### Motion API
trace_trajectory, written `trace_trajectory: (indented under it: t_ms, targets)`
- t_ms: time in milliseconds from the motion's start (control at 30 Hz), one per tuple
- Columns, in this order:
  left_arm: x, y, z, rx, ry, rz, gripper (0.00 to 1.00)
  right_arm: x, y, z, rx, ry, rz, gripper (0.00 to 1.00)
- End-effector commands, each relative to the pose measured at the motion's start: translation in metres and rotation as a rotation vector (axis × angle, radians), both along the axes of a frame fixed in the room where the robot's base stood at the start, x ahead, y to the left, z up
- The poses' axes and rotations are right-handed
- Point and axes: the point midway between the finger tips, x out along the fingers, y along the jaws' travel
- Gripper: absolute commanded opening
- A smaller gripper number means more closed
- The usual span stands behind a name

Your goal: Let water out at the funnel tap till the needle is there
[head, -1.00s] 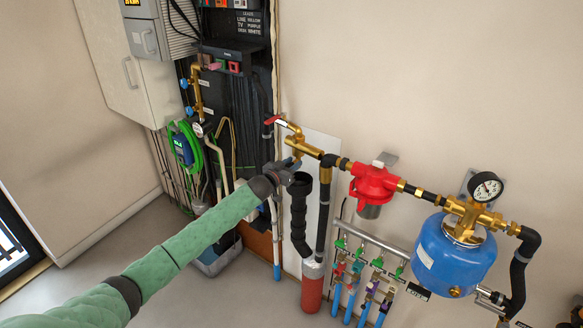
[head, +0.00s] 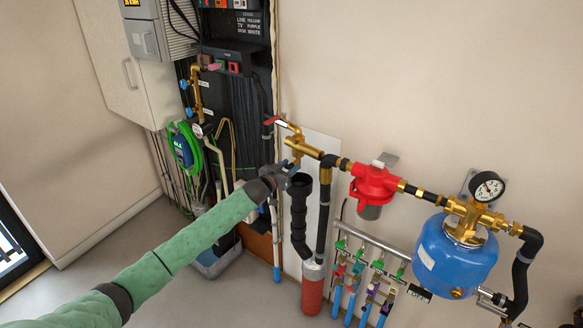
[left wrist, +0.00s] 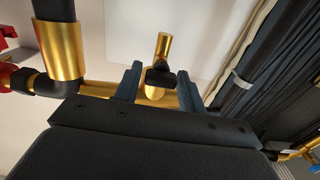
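The brass tap with a black handle (left wrist: 160,77) shows between my fingers in the left wrist view; in the head view it is mostly hidden by my gripper. My left gripper (head: 288,167) is at the brass pipework just above the black funnel (head: 301,183). Its two fingers (left wrist: 158,88) stand apart, one on each side of the black handle, with a gap to each visible. The round white pressure gauge (head: 487,187) sits on brass fittings above the blue vessel (head: 455,256); its needle is too small to read surely. My right gripper is not in view.
A red-handled valve (head: 275,121) is just above my left gripper. A red filter (head: 374,185) lies to the right on the same pipe. Below are several small coloured valves on a grey manifold (head: 369,238). A dark cabling panel (head: 225,110) stands to the left.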

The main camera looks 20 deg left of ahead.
Motion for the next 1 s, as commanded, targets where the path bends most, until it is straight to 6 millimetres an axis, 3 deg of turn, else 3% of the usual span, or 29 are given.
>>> trace_trajectory:
  t_ms: [200,400,1000]
  targets:
    - [-0.031,0.012,-0.004,0.003,0.0,0.0,0.4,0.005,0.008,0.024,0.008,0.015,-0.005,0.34]
    - [-0.049,0.018,-0.002,0.002,0.0,0.0,0.4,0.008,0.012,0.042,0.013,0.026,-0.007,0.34]
    - [-0.054,0.02,-0.001,0.006,-0.001,0.0,0.4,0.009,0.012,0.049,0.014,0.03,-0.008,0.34]
